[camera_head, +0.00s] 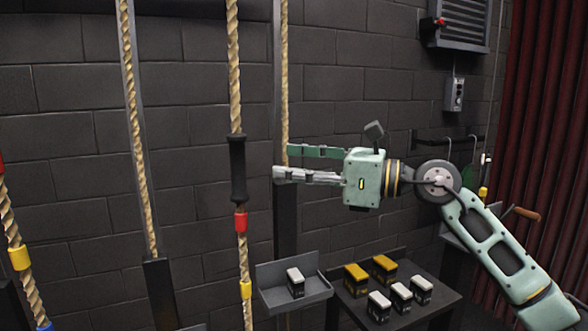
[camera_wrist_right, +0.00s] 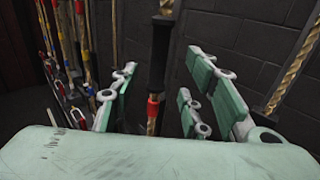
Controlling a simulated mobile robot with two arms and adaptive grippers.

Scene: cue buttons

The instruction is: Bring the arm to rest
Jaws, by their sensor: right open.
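My right arm comes in from the right in the head view. Its pale green gripper (camera_head: 284,162) points left, level with the black grip sleeve on a hanging rope. The fingers are apart, with nothing between them. In the right wrist view the open fingers (camera_wrist_right: 160,95) stand on either side of the rope's black sleeve (camera_wrist_right: 159,55), which shows beyond them. In the head view the sleeve (camera_head: 238,168) is left of the fingertips, with a visible gap. My left gripper is not in view.
Several ropes hang along the dark brick wall; one has a red band (camera_head: 240,221). A grey tray (camera_head: 315,288) holds one white-topped block. A dark table (camera_head: 440,305) carries several white- and yellow-topped blocks. A red curtain (camera_head: 545,130) hangs at the right.

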